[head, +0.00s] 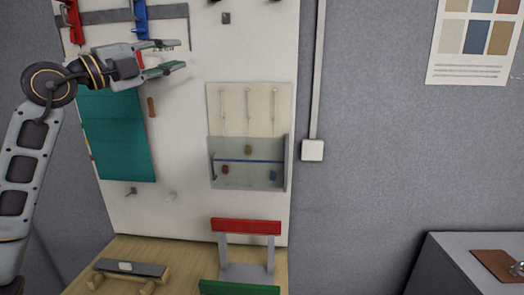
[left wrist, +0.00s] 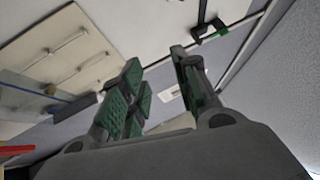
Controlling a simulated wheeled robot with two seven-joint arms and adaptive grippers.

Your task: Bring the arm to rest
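My left arm comes in from the left and is raised in front of the white wall board (head: 185,215). My left gripper (head: 181,55) points right, near the upper part of the board. Its two fingers are apart and nothing shows between them. In the left wrist view the green-padded fingers (left wrist: 155,60) also stand apart and empty. Whether the gripper touches the board cannot be told. My right gripper is in neither view.
A teal panel (head: 118,138) and a clear-fronted holder (head: 240,175) are on the board. Red (head: 73,22) and blue (head: 140,18) tools hang at top left. Below, a wooden table (head: 195,265) bears a red-topped stand (head: 246,227). A grey cabinet (head: 450,262) stands right.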

